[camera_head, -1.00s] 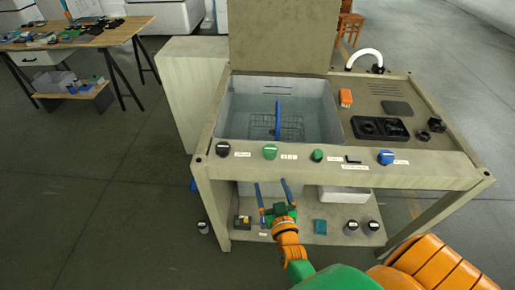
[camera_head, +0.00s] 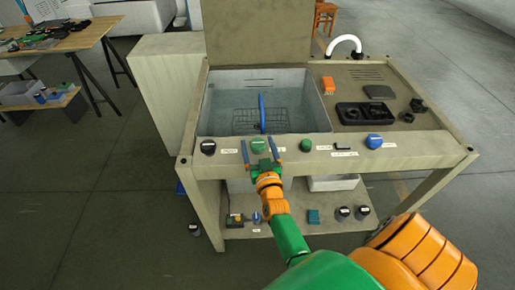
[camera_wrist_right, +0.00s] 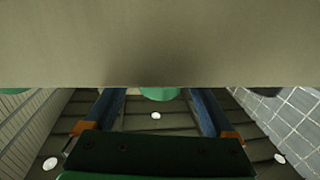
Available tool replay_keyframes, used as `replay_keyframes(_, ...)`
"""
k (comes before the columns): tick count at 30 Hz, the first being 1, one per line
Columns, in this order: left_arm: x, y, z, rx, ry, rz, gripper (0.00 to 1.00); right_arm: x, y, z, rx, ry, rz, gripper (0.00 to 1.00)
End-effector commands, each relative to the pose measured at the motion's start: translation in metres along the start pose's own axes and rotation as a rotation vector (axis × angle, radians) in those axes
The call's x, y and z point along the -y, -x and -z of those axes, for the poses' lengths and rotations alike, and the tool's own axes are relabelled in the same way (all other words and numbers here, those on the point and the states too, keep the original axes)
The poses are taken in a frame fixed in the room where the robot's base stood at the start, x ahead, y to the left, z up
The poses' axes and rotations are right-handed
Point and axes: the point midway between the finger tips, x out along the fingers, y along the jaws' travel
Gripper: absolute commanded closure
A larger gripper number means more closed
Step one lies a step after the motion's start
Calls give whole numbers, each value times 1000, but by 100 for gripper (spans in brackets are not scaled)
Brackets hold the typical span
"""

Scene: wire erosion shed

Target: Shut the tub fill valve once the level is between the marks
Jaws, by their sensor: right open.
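The tub (camera_head: 212,105) is set in the grey bench and holds water, with a wire basket (camera_head: 245,122) in it. I cannot make out the level marks. Along the front panel are a black knob (camera_head: 208,147), a green knob (camera_head: 258,146), a smaller green knob (camera_head: 305,145) and a blue knob (camera_head: 374,141). Their labels are too small to read, so I cannot tell which is the fill valve. My right gripper (camera_head: 259,144) is open, its fingers either side of the larger green knob. The right wrist view shows a green knob (camera_wrist_right: 160,95) between the fingers, partly hidden by the panel.
A raised panel (camera_head: 258,30) stands behind the tub. An orange block (camera_head: 327,82), a black tray (camera_head: 365,115) and a white curved spout (camera_head: 345,42) are on the right worktop. A lower shelf (camera_head: 285,222) holds small items. A wooden table (camera_head: 85,38) stands far left.

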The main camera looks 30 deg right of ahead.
Motion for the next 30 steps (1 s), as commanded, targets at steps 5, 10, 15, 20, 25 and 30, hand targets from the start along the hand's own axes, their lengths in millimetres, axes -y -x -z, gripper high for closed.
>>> replay_keyframes(5,0,-2,0,0,0,0,11,0,-4,1,0,0,0,11)
replay_keyframes(10,0,-1,0,0,0,0,11,0,-4,1,0,0,0,32)
replay_keyframes(15,0,-1,0,0,0,0,11,0,-4,1,0,0,0,78)
replay_keyframes(20,0,-1,0,0,0,0,11,0,-4,1,0,1,3,96)
replay_keyframes(25,0,-2,0,0,1,0,11,-1,-4,1,0,5,42,96)
replay_keyframes(30,0,-5,0,0,0,0,11,-1,-4,-1,0,9,138,96)
